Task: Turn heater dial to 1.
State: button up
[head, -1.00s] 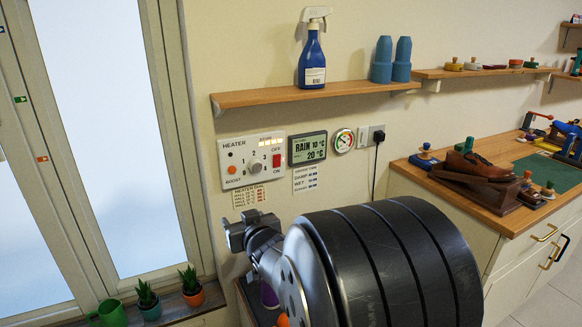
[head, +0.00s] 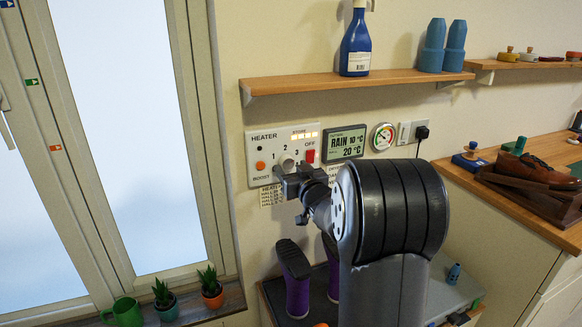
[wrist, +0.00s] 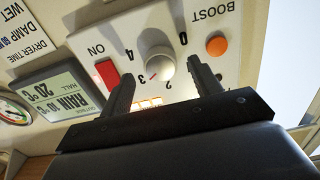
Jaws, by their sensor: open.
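The heater panel (head: 255,167) is a white plate on the wall in the head view, with the word HEATER and numbers around a round grey dial (head: 287,162). In the wrist view the panel appears upside down, and the dial (wrist: 160,67) stands between my two fingers. A red mark on the dial points to about the 3. The 0, 2, 3 and 4 are readable there; the 1 seems hidden by a finger. My gripper (wrist: 162,72) is open, one finger on each side of the dial, with no clear contact. In the head view my gripper (head: 292,177) partly covers the panel's lower part.
Beside the dial are a red switch (head: 309,156) and an orange BOOST button (head: 260,166). A weather display (head: 345,144) and a round gauge (head: 383,136) hang to the right. A shelf (head: 300,84) runs above. Purple boots (head: 297,285) stand below my arm.

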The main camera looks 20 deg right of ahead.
jog(key=shift+w, duration=0.85)
jog(key=c, duration=1)
jog(key=shift+o, duration=0.2)
